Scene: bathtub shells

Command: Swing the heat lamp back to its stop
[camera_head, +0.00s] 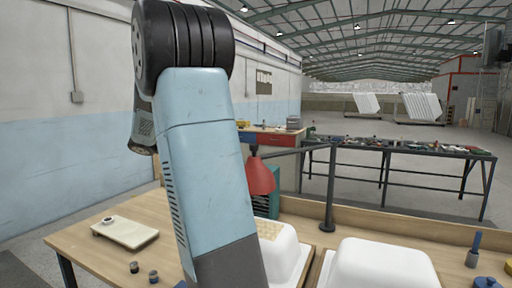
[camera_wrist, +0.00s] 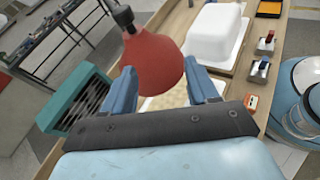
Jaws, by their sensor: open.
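The heat lamp has a red shade (camera_head: 259,178) on a dark horizontal arm (camera_head: 295,151) that runs to an upright post (camera_head: 330,190) at the bench's back. In the wrist view the red shade (camera_wrist: 152,65) hangs directly ahead, between the two blue fingers of my gripper (camera_wrist: 163,84) as seen from there. My gripper is open. Whether either finger touches the shade cannot be told. In the head view my arm hides the gripper. A white tub shell (camera_head: 287,250) with a tan patch (camera_head: 271,230) stands below the lamp.
A second white shell (camera_head: 380,265) stands to the right; it also shows in the wrist view (camera_wrist: 214,34). A teal vented box (camera_wrist: 75,100) is left of my gripper. A cream slab (camera_head: 125,233) and small jars (camera_head: 133,267) are on the bench's left. A tool-covered table (camera_head: 400,148) stands behind.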

